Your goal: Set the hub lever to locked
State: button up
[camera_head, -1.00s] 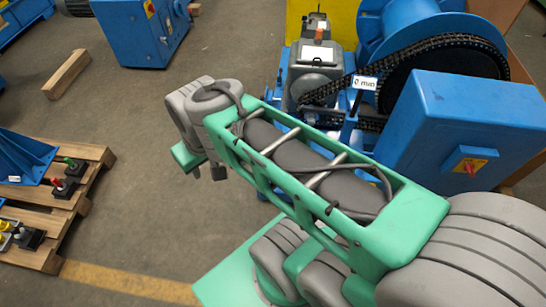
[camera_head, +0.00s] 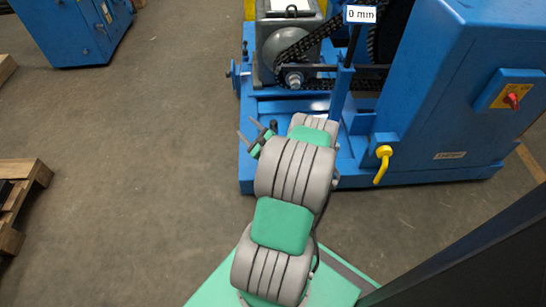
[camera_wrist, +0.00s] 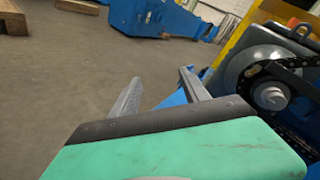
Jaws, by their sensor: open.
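A yellow lever (camera_head: 383,163) hangs from a blue bracket on the near side of the blue machine, its handle pointing down. It may be the hub lever; I cannot read any locked or unlocked mark. My gripper (camera_head: 254,133) is left of it, near the machine's left front edge, partly hidden behind my own wrist. In the wrist view the two fingers of my gripper (camera_wrist: 160,88) stand apart with nothing between them. The yellow lever is not in the wrist view.
A chain (camera_head: 303,45) runs over a sprocket by the grey motor housing (camera_head: 285,20). A "0 mm" sign (camera_head: 360,15) stands on a blue post. A red switch (camera_head: 513,101) is on the blue cabinet (camera_head: 440,90). A pallet (camera_head: 25,190) lies left; the floor between is clear.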

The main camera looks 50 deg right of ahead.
jog(key=s+d+f+m+g+h+b, duration=0.2)
jog(key=s+d+f+m+h, duration=0.35)
jog(key=s+f+m, duration=0.45)
jog(key=shift+n, duration=0.5)
jog(key=x, duration=0.2)
jog(key=b+x, duration=0.1)
jog(key=x, duration=0.1)
jog(key=r+b+x, duration=0.1)
jog(key=x, duration=0.1)
jog(key=shift+a, duration=0.1)
jog(key=shift+w+d+r, duration=0.15)
jog(key=shift+w+d, duration=0.15)
jog(key=shift+w, duration=0.1)
jog(key=shift+c, duration=0.5)
grip_shut()
